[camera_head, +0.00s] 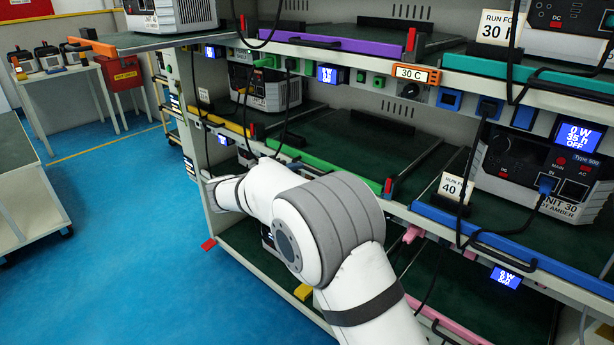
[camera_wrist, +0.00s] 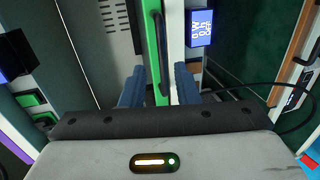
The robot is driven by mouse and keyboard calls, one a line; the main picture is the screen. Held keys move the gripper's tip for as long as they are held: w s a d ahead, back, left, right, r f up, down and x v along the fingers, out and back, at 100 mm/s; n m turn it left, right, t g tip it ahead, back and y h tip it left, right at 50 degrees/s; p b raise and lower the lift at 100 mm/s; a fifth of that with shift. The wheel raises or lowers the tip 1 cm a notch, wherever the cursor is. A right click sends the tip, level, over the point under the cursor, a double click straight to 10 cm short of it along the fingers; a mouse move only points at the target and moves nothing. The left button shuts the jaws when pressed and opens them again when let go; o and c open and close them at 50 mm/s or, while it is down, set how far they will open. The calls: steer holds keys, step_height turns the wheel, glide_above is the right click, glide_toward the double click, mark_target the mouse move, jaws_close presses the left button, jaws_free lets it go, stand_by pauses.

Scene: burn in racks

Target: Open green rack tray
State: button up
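The green rack tray has a green front strip (camera_head: 345,172) on the middle shelf of the rack, behind my arm in the head view. In the wrist view, the green strip (camera_wrist: 150,45) runs upright with a black bar handle (camera_wrist: 161,45) along it. My gripper (camera_wrist: 160,76) has its two blue fingers apart, one on each side of the strip and handle. I cannot tell whether either finger touches the handle.
A purple-front tray (camera_head: 346,42) is above and a blue-front tray (camera_head: 490,236) is at the right. A yellow-front tray (camera_head: 226,124) is at the left. A red clip (camera_head: 388,187) stands at the green tray's right end. Blue floor (camera_head: 120,240) is clear at the left.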

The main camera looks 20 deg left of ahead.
mark_target(306, 169)
steer(key=x, duration=0.4)
steer(key=a+x, duration=0.1)
steer(key=x, duration=0.2)
steer(key=shift+w+f, duration=0.1)
steer(key=shift+w, duration=0.2)
steer(key=shift+c, duration=0.3)
jaws_close()
